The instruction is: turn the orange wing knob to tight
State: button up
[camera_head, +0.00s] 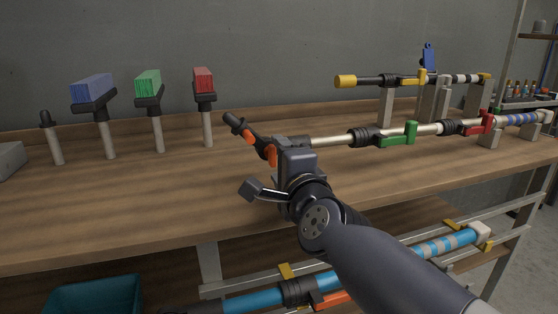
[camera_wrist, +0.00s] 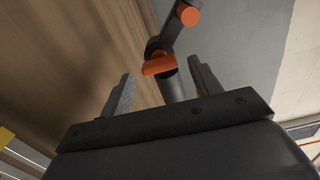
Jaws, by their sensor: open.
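Two orange parts sit on a dark fitting at the left end of a pale pole (camera_head: 335,139). The flat, wing-like one (camera_head: 272,153) looks like the orange wing knob, and in the wrist view it (camera_wrist: 158,65) lies just beyond my fingertips. The rounder orange part (camera_head: 248,137) is farther out along the dark arm, also in the wrist view (camera_wrist: 190,16). My gripper (camera_wrist: 161,82) is open, with one finger on each side of a dark cylinder below the wing-like part. I cannot tell whether a finger touches it. In the head view, my gripper partly hides the fitting.
The pole carries a green lever (camera_head: 397,139) and a red lever (camera_head: 478,124) to the right. Another pole with a yellow end (camera_head: 346,82) lies behind. Brushes with blue (camera_head: 93,88), green (camera_head: 148,84) and red (camera_head: 203,80) heads stand left. The bench's front left is clear.

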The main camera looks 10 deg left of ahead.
jog(key=p+v, duration=0.3)
jog(key=v, duration=0.7)
jog(key=shift+p, duration=0.3)
jog(key=b+x, duration=0.4)
jog(key=x, duration=0.6)
jog(key=shift+w+a, duration=0.15)
jog(key=shift+w, duration=0.15)
jog(key=shift+s, duration=0.1)
